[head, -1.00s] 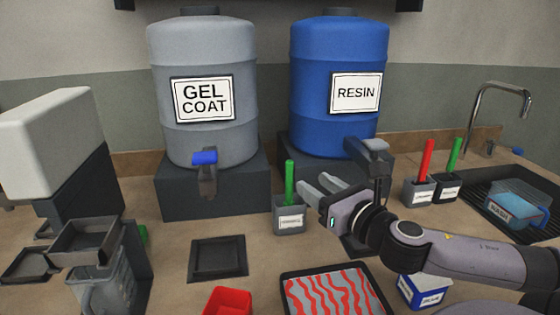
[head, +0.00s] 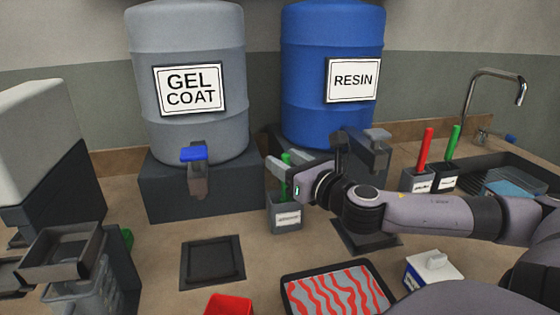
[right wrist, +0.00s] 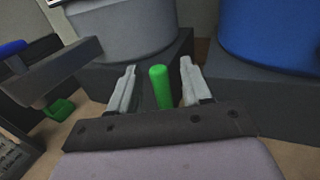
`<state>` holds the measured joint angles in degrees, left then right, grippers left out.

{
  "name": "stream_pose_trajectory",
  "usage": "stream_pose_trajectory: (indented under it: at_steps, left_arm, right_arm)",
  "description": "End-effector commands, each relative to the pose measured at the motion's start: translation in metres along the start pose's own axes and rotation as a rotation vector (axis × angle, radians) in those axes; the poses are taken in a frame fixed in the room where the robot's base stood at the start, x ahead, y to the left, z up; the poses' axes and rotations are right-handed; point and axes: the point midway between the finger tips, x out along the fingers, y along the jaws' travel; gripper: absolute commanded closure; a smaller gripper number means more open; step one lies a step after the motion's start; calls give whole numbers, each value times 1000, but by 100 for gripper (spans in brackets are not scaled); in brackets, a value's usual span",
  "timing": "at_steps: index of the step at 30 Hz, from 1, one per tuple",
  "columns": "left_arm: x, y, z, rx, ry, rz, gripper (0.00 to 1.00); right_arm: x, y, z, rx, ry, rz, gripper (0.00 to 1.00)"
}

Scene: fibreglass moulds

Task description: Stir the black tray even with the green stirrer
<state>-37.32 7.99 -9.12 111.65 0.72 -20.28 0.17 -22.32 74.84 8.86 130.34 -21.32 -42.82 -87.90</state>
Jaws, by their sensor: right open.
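The green stirrer (head: 285,176) stands upright in a small grey labelled holder (head: 285,211) in front of the drums. My right gripper (head: 283,168) is open, with its fingers on either side of the stirrer's handle. In the right wrist view the green handle (right wrist: 161,88) shows between the two fingers, with a gap to each. The black tray (head: 338,291) lies at the front of the counter; it holds grey material with wavy red streaks. My left gripper is not in view.
A second holder pair at right has a red stirrer (head: 425,147) and another green stirrer (head: 453,144). The gel coat drum (head: 190,120) and resin drum (head: 332,115) stand behind on dark blocks. A red container (head: 228,304) and a white-and-blue box (head: 432,270) flank the tray.

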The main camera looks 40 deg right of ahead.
Motion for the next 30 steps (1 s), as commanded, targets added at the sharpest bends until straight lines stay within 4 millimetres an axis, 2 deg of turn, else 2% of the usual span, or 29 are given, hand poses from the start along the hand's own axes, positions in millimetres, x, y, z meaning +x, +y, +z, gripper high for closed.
stream_pose_trajectory:
  at_steps: [15, 29, 30]
  left_arm:
    - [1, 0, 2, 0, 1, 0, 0]
    - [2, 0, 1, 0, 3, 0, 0]
    - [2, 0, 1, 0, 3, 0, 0]
  right_arm:
    - [22, -1, 1, 1, -2, -4, 52]
    - [25, 0, 0, 0, 1, -1, 52]
    - [25, 0, 0, 0, 1, -1, 58]
